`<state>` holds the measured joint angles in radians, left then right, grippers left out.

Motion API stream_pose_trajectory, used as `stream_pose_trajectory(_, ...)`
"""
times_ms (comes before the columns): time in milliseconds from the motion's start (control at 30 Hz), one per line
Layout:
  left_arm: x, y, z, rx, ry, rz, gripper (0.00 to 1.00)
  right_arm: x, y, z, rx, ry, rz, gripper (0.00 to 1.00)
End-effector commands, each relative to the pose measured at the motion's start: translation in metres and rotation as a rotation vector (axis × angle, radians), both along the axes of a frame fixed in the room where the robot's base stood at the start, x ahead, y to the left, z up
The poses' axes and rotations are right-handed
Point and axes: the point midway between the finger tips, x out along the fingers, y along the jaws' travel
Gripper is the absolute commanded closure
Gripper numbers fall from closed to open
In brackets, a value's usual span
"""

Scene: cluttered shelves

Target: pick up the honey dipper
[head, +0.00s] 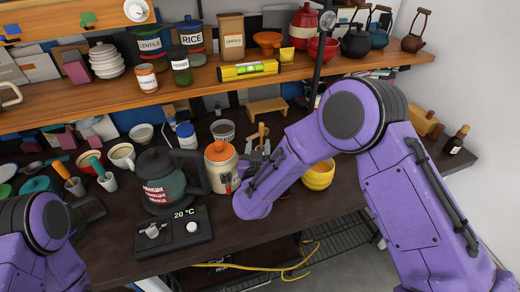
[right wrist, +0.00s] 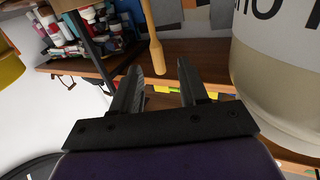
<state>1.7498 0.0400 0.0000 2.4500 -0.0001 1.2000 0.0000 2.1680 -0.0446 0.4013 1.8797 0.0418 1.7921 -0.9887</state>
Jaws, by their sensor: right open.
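The honey dipper (right wrist: 152,30) is a light wooden stick in the right wrist view, coming down from the top edge. Its rounded lower end is between the fingertips of my right gripper (right wrist: 158,72), which is open, with space on both sides of the stick. In the head view a wooden stick (head: 262,130) shows by my right gripper (head: 258,148), partly hidden by the dark fingers. The rest of the dipper is out of the wrist picture. My left arm shows at the lower left, but I cannot make out its gripper.
A cream jar with an orange lid (head: 220,153) stands just left of my right gripper; a large lettered jar (right wrist: 278,75) is close on the wrist view's right. A dark kettle (head: 165,182) and yellow bowls (head: 318,176) are nearby. The wooden shelf (head: 205,78) runs above.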

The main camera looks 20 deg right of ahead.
Motion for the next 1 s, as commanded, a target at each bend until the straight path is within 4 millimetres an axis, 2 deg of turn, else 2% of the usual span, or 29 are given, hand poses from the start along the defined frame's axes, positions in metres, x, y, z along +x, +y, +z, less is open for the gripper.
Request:
stream_pose_trajectory(333, 0.0, 0.0, 0.027, 0.0, 0.0, 0.0, 0.53, 0.048, -0.022, 0.0, 0.001, 0.003, -0.001, 0.56)
stream_pose_trajectory(433, 0.0, 0.0, 0.03, 0.0, 0.0, 0.0, 0.53, 0.063, -0.026, -0.002, 0.002, 0.002, 0.002, 0.56)
stream_pose_trajectory(700, 0.0, 0.0, 0.029, 0.0, 0.0, 0.0, 0.53, 0.07, -0.028, -0.005, -0.001, 0.001, 0.005, 0.56)
stream_pose_trajectory(733, 0.0, 0.0, 0.029, 0.0, 0.0, 0.0, 0.53, 0.07, -0.028, -0.005, -0.001, 0.001, 0.005, 0.6)
stream_pose_trajectory(800, 0.0, 0.0, 0.029, 0.0, 0.0, 0.0, 0.53, 0.07, -0.028, -0.005, -0.001, 0.001, 0.005, 0.82)
stream_pose_trajectory(867, 0.0, 0.0, 0.029, 0.0, 0.0, 0.0, 0.53, 0.07, -0.028, -0.005, -0.001, 0.001, 0.005, 1.0)
stream_pose_trajectory(1000, 0.0, 0.0, 0.029, 0.0, 0.0, 0.0, 0.53, 0.07, -0.028, -0.005, -0.001, 0.001, 0.004, 1.0)
